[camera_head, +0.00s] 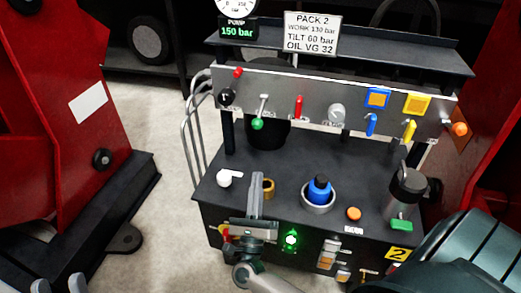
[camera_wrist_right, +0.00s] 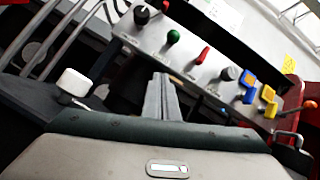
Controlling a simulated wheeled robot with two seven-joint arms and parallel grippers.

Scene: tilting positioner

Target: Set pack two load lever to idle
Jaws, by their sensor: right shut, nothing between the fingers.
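The pack two panel (camera_head: 325,110) carries a row of controls. A lever with a green ball (camera_head: 257,124) points downward at its left part; the ball also shows in the wrist view (camera_wrist_right: 173,37). A red-handled lever (camera_head: 298,107) stands right of it, nearly upright. Which one is the load lever cannot be read from the labels. My right gripper (camera_head: 257,180) is shut and empty, over the front of the pack's top, below and in front of the green-ball lever and apart from it. It also shows in the wrist view (camera_wrist_right: 161,95).
A black knob (camera_head: 226,97) is left; a grey knob (camera_head: 336,113), blue lever (camera_head: 371,124) and yellow lever (camera_head: 408,130) are right. On the top are a white handle (camera_head: 225,178), brass ring (camera_head: 268,189), blue cap (camera_head: 319,188) and grey canister (camera_head: 406,190).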

